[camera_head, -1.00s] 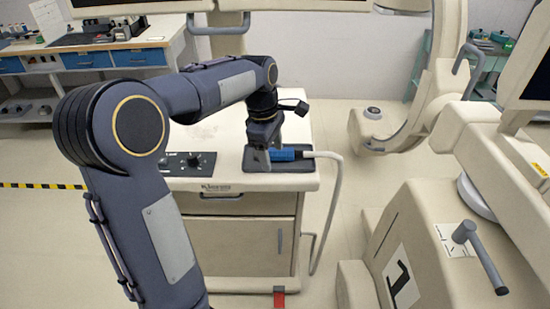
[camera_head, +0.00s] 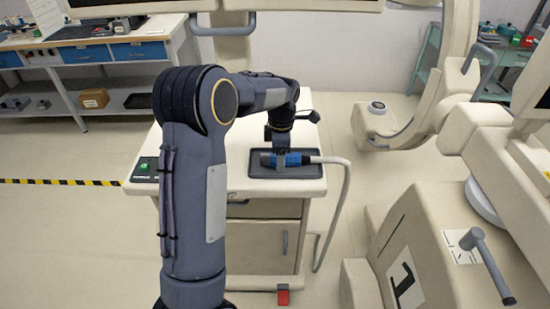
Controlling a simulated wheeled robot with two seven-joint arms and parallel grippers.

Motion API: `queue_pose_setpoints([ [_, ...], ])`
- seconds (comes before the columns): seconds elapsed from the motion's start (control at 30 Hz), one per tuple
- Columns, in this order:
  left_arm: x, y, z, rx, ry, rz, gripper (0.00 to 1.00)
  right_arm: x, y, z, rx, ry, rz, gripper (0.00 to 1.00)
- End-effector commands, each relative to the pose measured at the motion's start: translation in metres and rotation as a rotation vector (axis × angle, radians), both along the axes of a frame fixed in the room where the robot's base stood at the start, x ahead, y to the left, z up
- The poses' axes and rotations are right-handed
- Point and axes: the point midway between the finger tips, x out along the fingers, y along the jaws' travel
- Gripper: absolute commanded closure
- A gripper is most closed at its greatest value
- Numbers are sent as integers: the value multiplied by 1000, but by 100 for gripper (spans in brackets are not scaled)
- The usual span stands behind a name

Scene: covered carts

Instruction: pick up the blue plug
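The blue plug (camera_head: 294,159) lies across a dark tray (camera_head: 240,169) on top of the beige cart. Its dark end points left, and a thick white cable leaves its right end. My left gripper (camera_head: 281,160) points down over the plug's middle. One finger shows in front of the plug and hides part of it. The far finger is hidden, so I cannot tell whether the gripper grips the plug. The plug looks level and at the tray. My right gripper is not in view.
The white cable (camera_head: 346,185) loops down the cart's right side. A green-buttoned panel (camera_head: 146,168) sits on the cart's left top. A large beige machine (camera_head: 440,240) stands close on the right. A workbench (camera_head: 100,50) is at the back left.

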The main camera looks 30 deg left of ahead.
Motion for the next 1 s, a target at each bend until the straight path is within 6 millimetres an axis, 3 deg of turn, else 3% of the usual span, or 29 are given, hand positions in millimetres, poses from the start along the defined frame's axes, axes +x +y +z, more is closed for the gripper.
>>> queue_pose_setpoints([
  [0.17,0,0,0,0,0,-1,38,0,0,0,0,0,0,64],
  [0.6,0,0,1,0,-2,-1,93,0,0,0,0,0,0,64],
  [1.0,1,-1,11,0,-4,-2,93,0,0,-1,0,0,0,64],
])
